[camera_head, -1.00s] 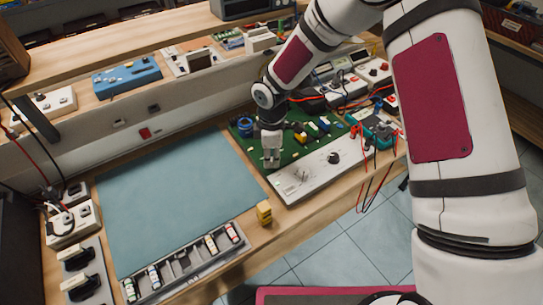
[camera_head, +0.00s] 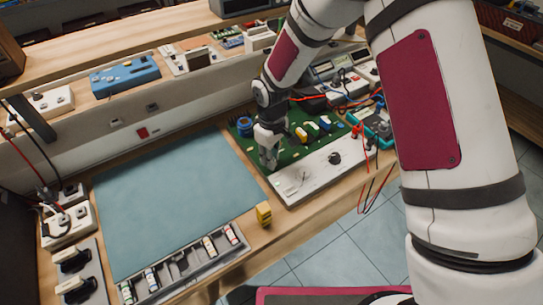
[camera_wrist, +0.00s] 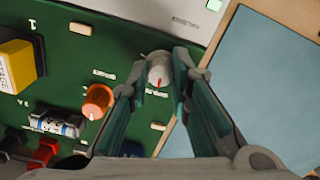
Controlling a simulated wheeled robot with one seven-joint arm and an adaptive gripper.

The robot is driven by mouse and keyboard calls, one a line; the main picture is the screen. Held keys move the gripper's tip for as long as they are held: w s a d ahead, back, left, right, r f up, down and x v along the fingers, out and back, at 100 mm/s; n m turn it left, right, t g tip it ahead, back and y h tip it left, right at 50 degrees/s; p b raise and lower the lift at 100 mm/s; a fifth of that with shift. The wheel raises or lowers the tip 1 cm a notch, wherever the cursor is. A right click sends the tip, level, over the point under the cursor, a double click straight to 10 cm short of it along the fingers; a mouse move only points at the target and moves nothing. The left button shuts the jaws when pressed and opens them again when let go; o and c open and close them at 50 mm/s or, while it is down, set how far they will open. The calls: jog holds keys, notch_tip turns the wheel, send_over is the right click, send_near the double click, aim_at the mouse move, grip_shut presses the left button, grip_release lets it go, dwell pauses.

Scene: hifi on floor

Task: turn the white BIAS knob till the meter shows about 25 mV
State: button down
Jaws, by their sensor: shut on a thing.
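The white BIAS knob (camera_wrist: 158,72), with a red pointer mark, stands on a green circuit board (camera_wrist: 75,75) in the wrist view. My gripper (camera_wrist: 161,66) is shut on it, with one fingertip on each side. In the head view my gripper (camera_head: 268,162) points down at the board's near left corner and hides the knob. A teal device with test leads (camera_head: 376,126), perhaps the meter, lies to the right of the board. Its reading cannot be made out.
An orange knob (camera_wrist: 97,101) sits close to the left of the white one. A yellow block (camera_wrist: 16,66) and several other parts stand on the board. A white panel (camera_head: 312,172) with a black knob lies along its near edge. The blue mat (camera_head: 175,195) is clear.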

jog(key=m, duration=0.4)
jog(key=shift+m, duration=0.3)
jog(key=m, duration=0.4)
jog(key=shift+m, duration=0.4)
jog(key=c, duration=1.4)
grip_release()
jog(key=shift+a, duration=0.1)
jog(key=shift+c, duration=0.2)
notch_tip(320, 180, up, 12)
